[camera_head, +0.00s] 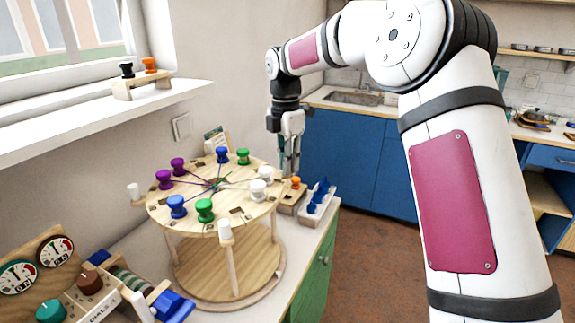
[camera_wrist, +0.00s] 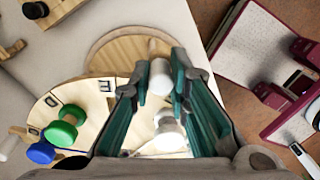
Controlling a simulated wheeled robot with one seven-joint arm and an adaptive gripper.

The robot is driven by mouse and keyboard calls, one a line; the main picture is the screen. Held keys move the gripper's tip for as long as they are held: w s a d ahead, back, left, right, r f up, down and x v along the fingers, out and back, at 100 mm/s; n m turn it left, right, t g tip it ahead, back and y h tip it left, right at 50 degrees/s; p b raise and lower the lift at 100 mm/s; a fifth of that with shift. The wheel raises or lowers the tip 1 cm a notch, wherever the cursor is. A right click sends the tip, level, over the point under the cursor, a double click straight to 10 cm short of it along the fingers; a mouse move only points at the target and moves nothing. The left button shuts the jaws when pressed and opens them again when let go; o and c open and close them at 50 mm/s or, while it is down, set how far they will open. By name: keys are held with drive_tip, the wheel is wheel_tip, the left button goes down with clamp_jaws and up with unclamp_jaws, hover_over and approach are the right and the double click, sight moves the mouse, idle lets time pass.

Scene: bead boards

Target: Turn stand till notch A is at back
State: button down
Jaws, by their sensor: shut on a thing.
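The stand is a round two-tier wooden turntable. Its top board (camera_head: 240,215) carries purple, blue, green and white spools, with strings meeting near the middle. White upright handles (camera_head: 225,231) rise at its rim, one at the front and one at the left. My gripper (camera_head: 285,168) reaches down at the right rear rim. In the wrist view its teal fingers are shut on a white handle (camera_wrist: 160,76), with a white spool (camera_wrist: 168,131) just nearer. Notches marked E (camera_wrist: 105,86) and D (camera_wrist: 52,101) show beside a green spool (camera_wrist: 66,124). I cannot make out notch A.
A wooden block with an orange peg (camera_head: 296,183) and a white tray with blue pieces (camera_head: 316,205) stand close right of the stand. A panel with gauges (camera_head: 55,250) is at front left. The wall and window sill (camera_head: 90,118) are behind left.

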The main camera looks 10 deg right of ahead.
idle(0.4)
drive_tip(key=c, duration=1.5)
unclamp_jaws()
drive_tip(key=shift+r, duration=0.1)
wheel_tip(320, 180, up, 12)
drive_tip(key=shift+w+a+f, duration=0.1)
drive_tip(key=shift+w, duration=0.05)
